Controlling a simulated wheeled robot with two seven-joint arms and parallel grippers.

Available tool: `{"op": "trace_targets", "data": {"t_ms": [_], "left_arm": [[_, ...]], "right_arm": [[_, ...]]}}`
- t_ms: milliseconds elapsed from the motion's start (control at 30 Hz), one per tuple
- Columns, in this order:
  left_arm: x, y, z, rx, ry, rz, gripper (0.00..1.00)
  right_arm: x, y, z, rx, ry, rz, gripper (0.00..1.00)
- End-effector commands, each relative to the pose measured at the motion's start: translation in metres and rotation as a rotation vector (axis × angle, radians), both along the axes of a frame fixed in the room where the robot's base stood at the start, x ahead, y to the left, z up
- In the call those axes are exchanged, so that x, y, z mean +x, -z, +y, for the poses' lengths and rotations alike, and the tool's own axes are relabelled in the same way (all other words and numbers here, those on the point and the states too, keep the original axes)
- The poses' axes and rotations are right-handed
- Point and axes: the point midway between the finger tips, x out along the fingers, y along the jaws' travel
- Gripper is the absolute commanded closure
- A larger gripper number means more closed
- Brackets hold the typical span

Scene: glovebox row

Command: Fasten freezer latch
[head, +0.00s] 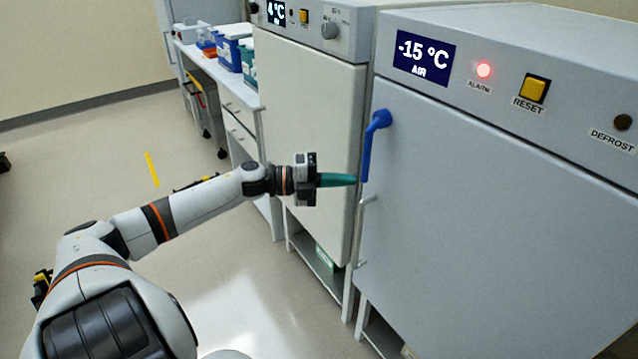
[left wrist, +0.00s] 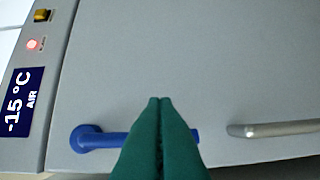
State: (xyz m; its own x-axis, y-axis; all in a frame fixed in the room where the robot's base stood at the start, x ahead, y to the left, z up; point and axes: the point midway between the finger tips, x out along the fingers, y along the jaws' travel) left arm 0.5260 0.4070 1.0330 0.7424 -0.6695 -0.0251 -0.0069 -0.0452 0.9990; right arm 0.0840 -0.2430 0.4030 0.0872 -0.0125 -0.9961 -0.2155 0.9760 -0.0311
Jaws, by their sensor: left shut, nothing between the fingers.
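The freezer (head: 480,190) stands at the right in the head view, with its grey door flush in the frame as far as I can see. Its blue latch handle (head: 374,140) hangs down from a pivot near the door's upper left edge. In the left wrist view the latch (left wrist: 92,138) lies across the lower left, its free end partly hidden behind my fingers. My left gripper (head: 354,180) is shut and empty, its green fingertips near the latch's lower end. I cannot tell whether they touch it. The left gripper also shows in the left wrist view (left wrist: 160,102). My right gripper is out of view.
A metal door handle (head: 363,230) sits below the latch. The panel display (head: 424,51) reads -15 °C, and the red alarm lamp (head: 484,70) is lit. A second cabinet (head: 308,120) stands to the left. Open floor lies at the left.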

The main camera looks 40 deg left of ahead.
Motion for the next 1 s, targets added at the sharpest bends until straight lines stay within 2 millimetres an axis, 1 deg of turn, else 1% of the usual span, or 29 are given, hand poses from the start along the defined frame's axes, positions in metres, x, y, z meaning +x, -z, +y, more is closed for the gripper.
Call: {"op": "trace_targets", "data": {"t_ms": [33, 100, 167, 300, 400, 1000], "left_arm": [[-0.007, 0.003, 0.005, 0.0, 0.001, 0.005, 1.0], [-0.014, 0.003, 0.012, 0.0, 0.0, 0.006, 1.0], [-0.02, 0.002, 0.017, 0.001, 0.001, 0.004, 1.0], [-0.031, 0.001, 0.028, -0.002, 0.001, 0.003, 1.0], [-0.036, 0.001, 0.032, -0.001, 0.001, 0.001, 1.0], [-0.038, 0.0, 0.034, -0.001, 0.001, -0.001, 1.0]], "right_arm": [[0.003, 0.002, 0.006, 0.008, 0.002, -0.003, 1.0], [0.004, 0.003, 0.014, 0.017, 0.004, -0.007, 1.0], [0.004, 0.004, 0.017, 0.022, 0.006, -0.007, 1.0], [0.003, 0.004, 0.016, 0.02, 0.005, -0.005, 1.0], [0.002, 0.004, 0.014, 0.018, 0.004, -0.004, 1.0], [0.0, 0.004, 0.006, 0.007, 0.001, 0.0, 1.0]]}}
